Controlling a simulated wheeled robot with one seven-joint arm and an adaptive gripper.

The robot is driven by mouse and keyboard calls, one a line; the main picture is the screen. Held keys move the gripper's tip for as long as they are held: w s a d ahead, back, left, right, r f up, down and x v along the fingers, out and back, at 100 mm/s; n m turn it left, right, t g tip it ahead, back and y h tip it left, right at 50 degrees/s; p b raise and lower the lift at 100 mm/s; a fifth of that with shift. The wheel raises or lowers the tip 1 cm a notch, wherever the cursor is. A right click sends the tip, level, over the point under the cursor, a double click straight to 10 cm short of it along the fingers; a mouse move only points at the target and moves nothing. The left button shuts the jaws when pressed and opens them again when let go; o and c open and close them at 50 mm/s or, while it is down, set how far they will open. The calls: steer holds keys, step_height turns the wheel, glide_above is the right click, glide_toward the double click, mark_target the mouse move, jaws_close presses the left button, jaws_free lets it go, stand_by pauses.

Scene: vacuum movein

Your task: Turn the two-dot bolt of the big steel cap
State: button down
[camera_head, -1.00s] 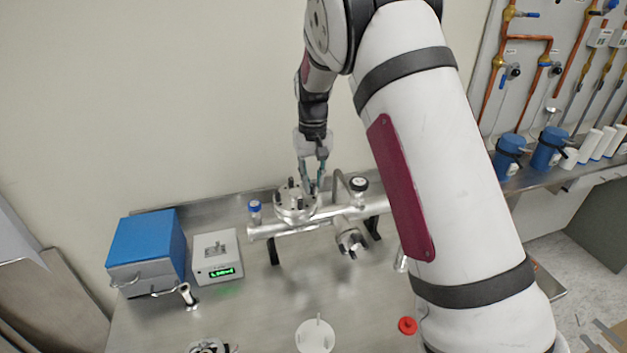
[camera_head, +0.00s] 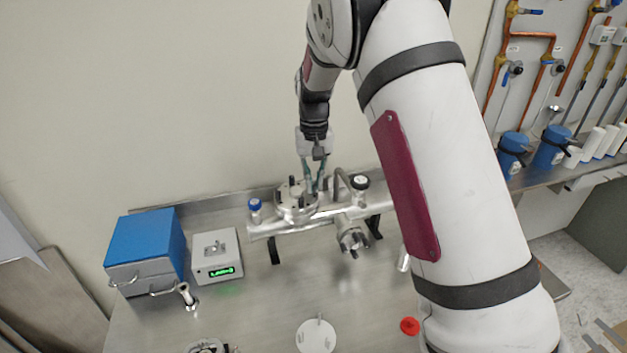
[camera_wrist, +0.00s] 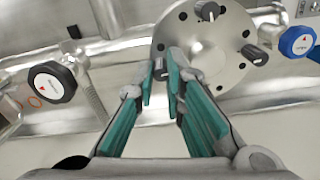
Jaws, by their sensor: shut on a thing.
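The big steel cap (camera_head: 296,210) sits on top of the horizontal steel tube at the back of the bench. In the wrist view it is a round flange (camera_wrist: 215,45) with a ring of holes and several dark bolts. One dark bolt (camera_wrist: 160,69) at the cap's near rim is between the teal fingertips of my gripper (camera_wrist: 166,80). My gripper (camera_head: 314,185) points down at the cap's right side and is shut on that bolt. Two other dark bolts (camera_wrist: 207,10) and (camera_wrist: 255,55) stand clear of the fingers. I cannot make out dot marks on any bolt.
A black-topped valve (camera_head: 359,185) stands right of the cap, and a blue-topped one (camera_head: 255,206) stands left. An open side port (camera_head: 352,239) faces forward. A blue box (camera_head: 145,250) and a grey display unit (camera_head: 216,255) are at left. A white disc (camera_head: 316,338) lies in front.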

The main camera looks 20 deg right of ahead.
mark_target(314, 182)
steer(key=c, duration=1.9)
jaws_free()
steer(key=shift+r, duration=0.1)
step_height(314, 182, up, 12)
steer(key=shift+f, duration=0.1)
